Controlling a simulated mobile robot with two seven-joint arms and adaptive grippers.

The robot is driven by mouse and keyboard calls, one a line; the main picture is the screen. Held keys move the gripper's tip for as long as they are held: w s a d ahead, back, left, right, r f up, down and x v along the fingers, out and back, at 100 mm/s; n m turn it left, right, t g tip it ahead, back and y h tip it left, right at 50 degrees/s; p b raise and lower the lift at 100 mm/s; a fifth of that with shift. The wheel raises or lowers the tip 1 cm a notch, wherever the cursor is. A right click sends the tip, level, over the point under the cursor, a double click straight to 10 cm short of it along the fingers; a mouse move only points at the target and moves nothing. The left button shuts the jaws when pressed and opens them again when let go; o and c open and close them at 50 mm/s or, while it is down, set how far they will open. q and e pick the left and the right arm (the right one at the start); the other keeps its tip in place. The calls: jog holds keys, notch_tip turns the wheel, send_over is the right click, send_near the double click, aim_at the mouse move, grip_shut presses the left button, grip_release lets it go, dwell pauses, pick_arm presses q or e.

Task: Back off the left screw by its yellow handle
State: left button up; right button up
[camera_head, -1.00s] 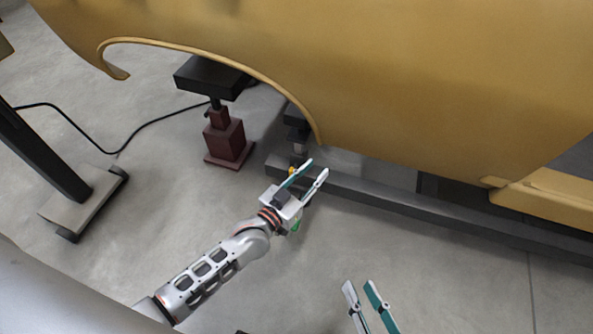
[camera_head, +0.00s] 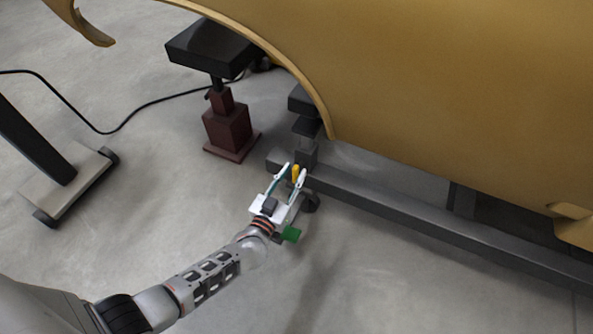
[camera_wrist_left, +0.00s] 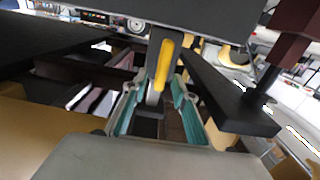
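The yellow handle (camera_head: 295,172) stands at the foot of a dark clamp post (camera_head: 305,151) on the rail, below the car shell. My left gripper (camera_head: 289,171) is open, with its fingertips on either side of the handle in the head view. In the left wrist view the yellow handle (camera_wrist_left: 163,66) stands nearly upright, ahead of and between the tips of the left gripper (camera_wrist_left: 158,95). A gap shows between the teal finger pads; I cannot tell whether either touches the handle. The screw itself is not clearly seen. My right gripper is out of view.
The ochre car shell (camera_head: 450,100) overhangs the dark rail (camera_head: 400,205). A red jack stand (camera_head: 228,128) with a black top stands to the left. A black cable (camera_head: 140,108) and a wheeled stand (camera_head: 75,185) lie farther left. The floor in front is clear.

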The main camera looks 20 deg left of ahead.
pick_arm(q)
jog(key=shift+w+f, duration=0.15)
jog(key=shift+w, duration=0.8)
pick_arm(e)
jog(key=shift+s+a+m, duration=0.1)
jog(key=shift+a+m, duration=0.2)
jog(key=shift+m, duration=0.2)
pick_arm(q)
grip_shut()
